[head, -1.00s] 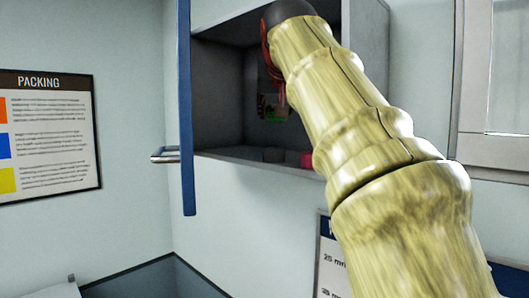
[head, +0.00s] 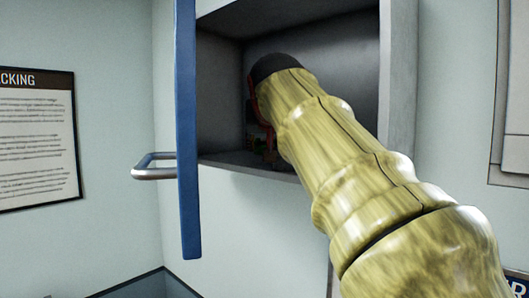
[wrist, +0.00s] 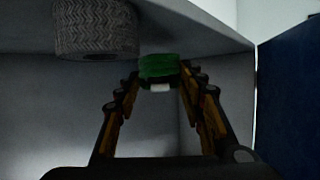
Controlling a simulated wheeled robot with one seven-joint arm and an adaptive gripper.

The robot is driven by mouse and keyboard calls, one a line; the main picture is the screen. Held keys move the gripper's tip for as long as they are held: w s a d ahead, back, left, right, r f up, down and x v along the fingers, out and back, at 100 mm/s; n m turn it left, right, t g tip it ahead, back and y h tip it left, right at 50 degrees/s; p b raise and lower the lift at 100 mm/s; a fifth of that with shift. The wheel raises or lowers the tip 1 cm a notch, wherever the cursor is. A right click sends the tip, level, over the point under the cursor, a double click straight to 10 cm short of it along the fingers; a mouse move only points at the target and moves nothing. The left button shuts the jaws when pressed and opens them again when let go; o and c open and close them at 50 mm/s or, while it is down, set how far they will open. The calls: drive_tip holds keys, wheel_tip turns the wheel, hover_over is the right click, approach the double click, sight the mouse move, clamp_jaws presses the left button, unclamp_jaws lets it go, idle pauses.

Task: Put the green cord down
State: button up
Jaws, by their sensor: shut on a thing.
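The green cord (wrist: 158,64) is a small green bundle with a pale piece below it in the wrist view. My gripper (wrist: 160,78) is shut on it, one finger on each side. In the head view my arm reaches into the open grey wall cabinet (head: 222,90), and it hides most of my gripper and the cord. A grey patterned roll (wrist: 95,28) is left of the cord in the wrist view, against the pale surface (wrist: 190,25) at the top. The cord is close to that surface; I cannot tell whether they touch.
The cabinet's blue door (head: 187,130) stands open, edge-on at the left, with a metal handle (head: 152,172). It also shows as a dark blue panel (wrist: 290,100) at the right of the wrist view. A packing poster (head: 35,145) hangs on the left wall.

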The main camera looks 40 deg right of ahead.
drive_tip(key=shift+f, duration=1.15)
drive_tip(key=shift+f, duration=0.1)
drive_tip(key=shift+f, duration=0.1)
drive_tip(key=o, duration=1.1)
drive_tip(key=shift+o, duration=0.2)
drive_tip(key=shift+r, duration=0.2)
drive_tip(key=shift+s+a+r, duration=0.15)
drive_tip(key=shift+a, duration=0.05)
drive_tip(key=b+v, duration=0.2)
drive_tip(key=v, duration=0.9)
drive_tip(key=shift+s+a, duration=0.2)
drive_tip(key=shift+s, duration=0.05)
